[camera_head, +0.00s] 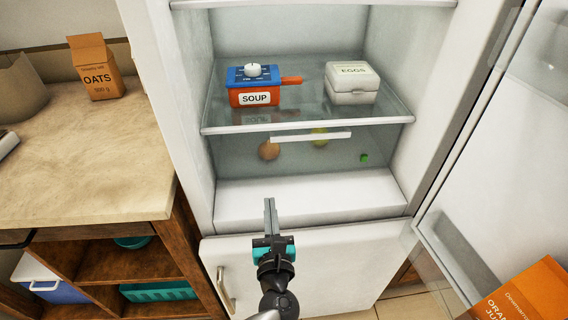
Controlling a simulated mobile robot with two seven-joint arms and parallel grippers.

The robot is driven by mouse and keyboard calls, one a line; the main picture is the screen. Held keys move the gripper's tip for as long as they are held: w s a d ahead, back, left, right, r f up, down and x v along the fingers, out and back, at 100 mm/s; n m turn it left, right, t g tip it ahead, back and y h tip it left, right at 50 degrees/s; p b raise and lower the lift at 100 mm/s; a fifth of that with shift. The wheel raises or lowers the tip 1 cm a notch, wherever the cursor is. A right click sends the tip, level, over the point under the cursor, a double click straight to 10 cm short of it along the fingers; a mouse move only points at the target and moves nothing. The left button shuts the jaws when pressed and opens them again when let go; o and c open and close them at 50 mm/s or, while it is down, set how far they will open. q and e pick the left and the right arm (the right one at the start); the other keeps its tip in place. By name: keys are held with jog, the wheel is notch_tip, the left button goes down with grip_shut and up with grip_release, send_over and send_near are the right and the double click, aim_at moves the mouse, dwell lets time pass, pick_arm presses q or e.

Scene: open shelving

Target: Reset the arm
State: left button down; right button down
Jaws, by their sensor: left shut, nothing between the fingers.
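My left gripper (270,208) is in the lower middle of the head view, in front of the open fridge. Its thin fingers point up and are together, with nothing between them. My left arm comes up from the bottom edge behind it. My right gripper is not in view.
The fridge's glass shelf (300,122) holds a soup container (252,98) and an egg box (351,97). Round items show below it. The open door (500,130) stands right, near an orange juice carton (535,295). An oats box (97,75) stands on the left counter (80,165).

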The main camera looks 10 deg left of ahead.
pick_arm(q)
jog(key=s+a+f+n+g+y, duration=0.15)
jog(key=s+a+n+g, duration=0.3)
jog(key=n, duration=0.55)
jog(key=s+a+f+n+g, duration=0.35)
jog(key=s+a+n, duration=0.25)
jog(key=n, duration=0.3)
jog(key=s+d+r+n+g+h, duration=0.1)
jog(key=s+d+n+g+h, duration=0.25)
jog(key=s+n, duration=0.25)
jog(key=s+d+r+n+g+h, duration=0.1)
jog(key=s+d+n+g+h, duration=0.1)
jog(key=s+d+n+h, duration=0.3)
jog(key=s+a+f+g+y, duration=0.1)
jog(key=a+f, duration=0.1)
jog(key=f, duration=0.9)
jog(key=s+a+f, duration=0.1)
jog(key=a+f, duration=0.1)
jog(key=f, duration=0.9)
jog(key=s+a+f, duration=0.4)
jog(key=s+f, duration=0.8)
jog(key=f, duration=0.1)
jog(key=shift+f+g+y, duration=0.3)
jog(key=shift+g+y, duration=0.05)
jog(key=shift+y, duration=0.05)
